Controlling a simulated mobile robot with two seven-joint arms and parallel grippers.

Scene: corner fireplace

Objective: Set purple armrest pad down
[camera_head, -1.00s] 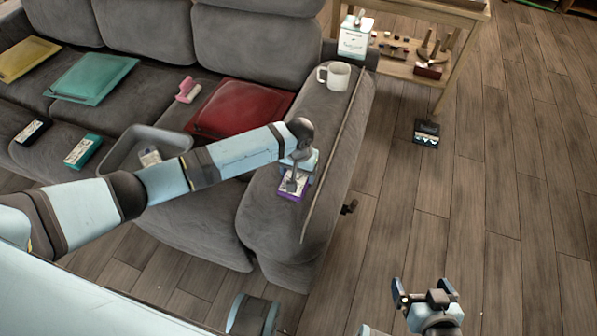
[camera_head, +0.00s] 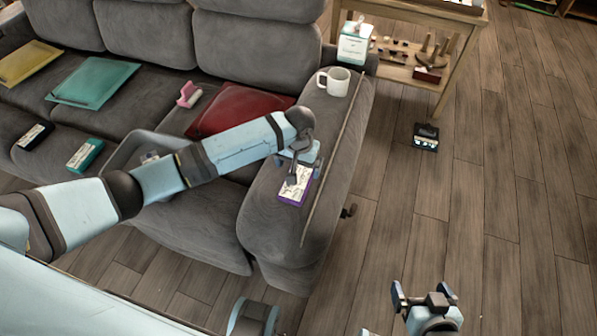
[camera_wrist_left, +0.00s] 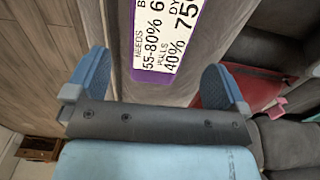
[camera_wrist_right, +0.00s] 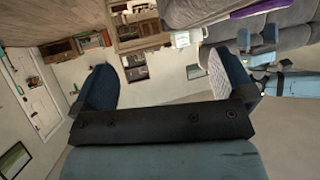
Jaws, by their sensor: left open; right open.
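The purple armrest pad (camera_head: 294,191), with a white printed label on top, lies on the sofa's near armrest (camera_head: 270,220). In the left wrist view the pad (camera_wrist_left: 137,75) shows between and beyond the two blue fingers. My left gripper (camera_head: 303,165) is open just above the pad's far end, with the fingers apart from its sides. My right gripper (camera_head: 425,292) is open and empty over the floor at the lower right. In the right wrist view its fingers (camera_wrist_right: 165,85) stand wide apart with nothing between them.
A white mug (camera_head: 334,81) stands farther back on the armrest. A red cushion (camera_head: 235,108), a pink item (camera_head: 188,94) and a grey tray (camera_head: 127,150) are on the seat. A wooden cart (camera_head: 445,50) stands behind. A dark box (camera_head: 426,137) lies on otherwise open floor.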

